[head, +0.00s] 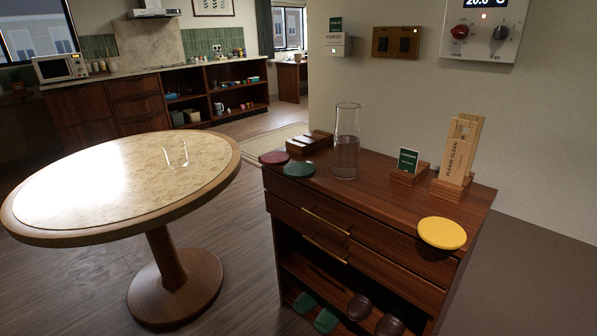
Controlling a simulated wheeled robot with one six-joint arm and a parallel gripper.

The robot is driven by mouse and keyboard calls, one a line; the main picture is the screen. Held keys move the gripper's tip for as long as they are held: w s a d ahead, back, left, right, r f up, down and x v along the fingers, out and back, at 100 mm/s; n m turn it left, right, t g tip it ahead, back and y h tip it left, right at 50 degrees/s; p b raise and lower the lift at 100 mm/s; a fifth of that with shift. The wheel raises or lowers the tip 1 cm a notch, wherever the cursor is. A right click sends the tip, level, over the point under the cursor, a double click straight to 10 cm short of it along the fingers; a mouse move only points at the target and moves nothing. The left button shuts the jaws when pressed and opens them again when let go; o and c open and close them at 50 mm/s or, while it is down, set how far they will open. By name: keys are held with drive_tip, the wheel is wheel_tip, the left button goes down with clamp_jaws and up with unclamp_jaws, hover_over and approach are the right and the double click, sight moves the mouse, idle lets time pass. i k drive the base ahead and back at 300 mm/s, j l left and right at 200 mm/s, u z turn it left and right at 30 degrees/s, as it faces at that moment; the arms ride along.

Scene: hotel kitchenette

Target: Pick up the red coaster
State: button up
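The red coaster (273,157) is a dark red disc. It lies at the left end of the dark wooden cabinet top (375,200), near the edge. A dark green coaster (299,169) lies just to its right and nearer to me. A larger-looking yellow coaster (442,233) lies at the near right of the same top, by the front edge. My gripper does not show in this view, so I see nothing of its fingers or whether it holds anything.
A glass carafe (346,150), a slotted wooden holder (309,143), a small green sign (408,161) and a tall wooden sign (459,150) stand on the cabinet. A round table (75,205) with a thin U-shaped item stands left. Floor shows between table and cabinet.

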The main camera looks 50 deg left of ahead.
sight(274, 158)
drive_tip(key=u, duration=1.35)
